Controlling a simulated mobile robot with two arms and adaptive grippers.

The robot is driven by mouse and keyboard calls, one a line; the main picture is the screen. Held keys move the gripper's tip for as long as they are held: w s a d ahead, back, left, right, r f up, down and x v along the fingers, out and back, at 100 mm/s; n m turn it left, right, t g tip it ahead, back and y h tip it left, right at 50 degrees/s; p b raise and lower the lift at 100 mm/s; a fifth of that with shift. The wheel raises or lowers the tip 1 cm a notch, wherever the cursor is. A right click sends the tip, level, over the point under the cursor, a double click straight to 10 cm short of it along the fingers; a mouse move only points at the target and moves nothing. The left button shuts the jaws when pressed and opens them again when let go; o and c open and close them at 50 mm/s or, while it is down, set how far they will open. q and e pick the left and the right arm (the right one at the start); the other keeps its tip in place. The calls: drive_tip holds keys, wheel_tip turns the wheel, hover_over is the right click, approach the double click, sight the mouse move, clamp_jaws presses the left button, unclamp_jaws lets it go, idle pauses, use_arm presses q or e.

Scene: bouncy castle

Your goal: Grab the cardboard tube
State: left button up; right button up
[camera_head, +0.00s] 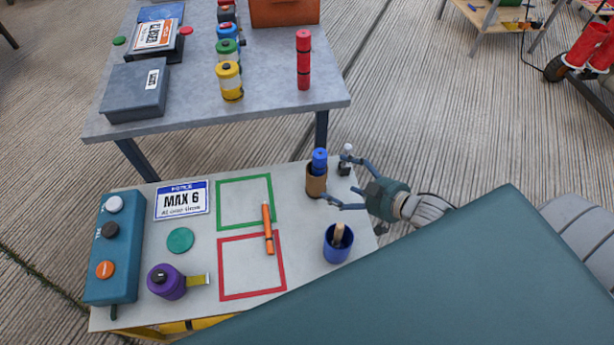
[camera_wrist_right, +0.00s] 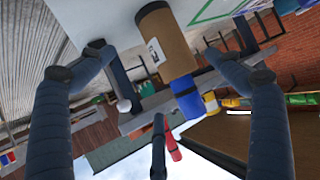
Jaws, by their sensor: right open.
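The cardboard tube (camera_head: 316,183) is a short brown cylinder standing upright near the right edge of the low table (camera_head: 205,245). A blue object (camera_head: 320,160) sticks out of its top. My right gripper (camera_head: 336,180) is open, just to the right of the tube. Its two fingers are spread and point towards the tube, and nothing is held. In the right wrist view the tube (camera_wrist_right: 165,40) appears upside down between the open fingertips, with a light label on its side. I cannot tell whether a finger touches it. My left gripper is not in view.
A small black item with a white ball top (camera_head: 346,158) stands close by the upper finger. A blue cup (camera_head: 338,243) with a wooden handle stands nearer the front. An orange marker (camera_head: 268,228) lies across green and red frames. A grey table (camera_head: 190,85) stands behind.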

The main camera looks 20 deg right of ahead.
sight(326, 178)
drive_tip(key=x, duration=0.4)
drive_tip(key=shift+w+a+f, duration=0.1)
drive_tip(key=shift+w+f, duration=0.05)
drive_tip(key=shift+f, duration=0.05)
drive_tip(key=x, duration=0.4)
drive_tip(key=shift+w+a+f+b, duration=0.1)
drive_tip(key=shift+a+f+b, duration=0.1)
drive_tip(key=shift+a+b, duration=0.15)
drive_tip(key=shift+w+a+f, duration=0.1)
drive_tip(key=shift+w+f, duration=0.05)
drive_tip(key=shift+w, duration=0.15)
drive_tip(key=c, duration=1.7)
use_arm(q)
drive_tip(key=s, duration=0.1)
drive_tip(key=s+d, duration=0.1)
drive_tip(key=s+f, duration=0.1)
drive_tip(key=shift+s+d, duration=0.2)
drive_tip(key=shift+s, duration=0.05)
